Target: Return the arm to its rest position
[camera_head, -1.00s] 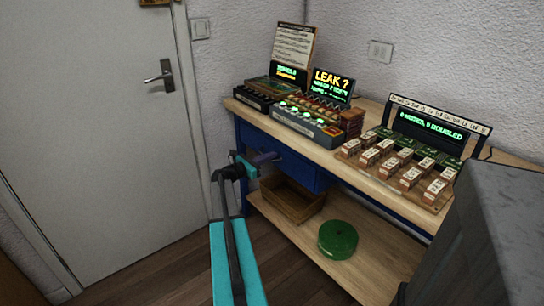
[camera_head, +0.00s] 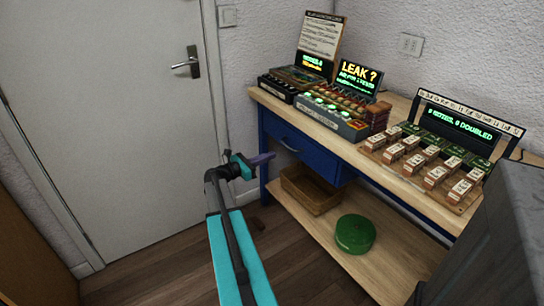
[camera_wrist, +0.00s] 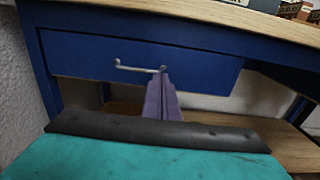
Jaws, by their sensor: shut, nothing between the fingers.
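My gripper (camera_head: 268,158) is at the end of my teal and black arm, left of the workbench in the head view. Its purple fingers are shut with nothing between them. In the wrist view the shut fingers (camera_wrist: 162,98) point towards the blue drawer (camera_wrist: 90,62) and overlap its handle (camera_wrist: 138,68) in the picture. The drawer (camera_head: 335,168) looks shut in the head view. I cannot tell the exact gap between the fingertips and the drawer front.
The wooden workbench (camera_head: 268,99) carries lit displays, a grey unit with green lights (camera_head: 335,122) and rows of labelled blocks (camera_head: 435,175). A wooden box (camera_head: 310,190) and a green round object (camera_head: 355,234) sit on the lower shelf. A white door (camera_head: 110,110) stands at left; open floor lies before it.

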